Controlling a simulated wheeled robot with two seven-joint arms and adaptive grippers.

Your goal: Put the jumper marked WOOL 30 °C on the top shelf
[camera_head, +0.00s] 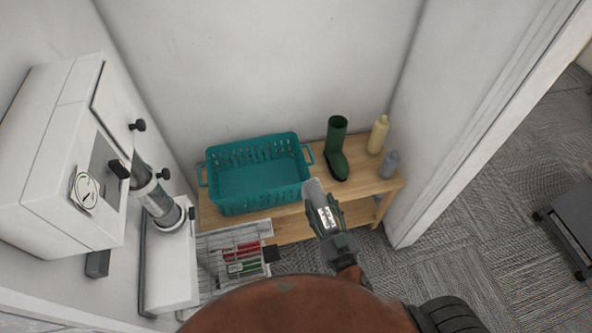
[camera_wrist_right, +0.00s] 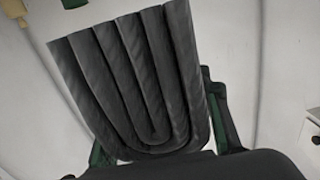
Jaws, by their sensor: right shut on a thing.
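My right gripper (camera_head: 329,218) is shut on a dark grey folded jumper (camera_wrist_right: 135,85), whose stacked folds fill the middle of the right wrist view. In the head view the jumper (camera_head: 314,190) shows as a small grey end above the fingers. A white label (camera_head: 327,216) shows at the gripper; its writing is too small to read. The wooden shelf unit (camera_head: 280,222) stands against the back wall, with a top board and a lower board. The held jumper appears in front of its top board; its height above it is unclear. My left gripper is not in view.
On the top board are a teal basket (camera_head: 258,204), a green boot (camera_head: 337,150), a cream bottle (camera_head: 378,134) and a grey bottle (camera_head: 390,163). A wire rack (camera_head: 235,238) holds red and green items. A white cabinet (camera_head: 60,160) stands left.

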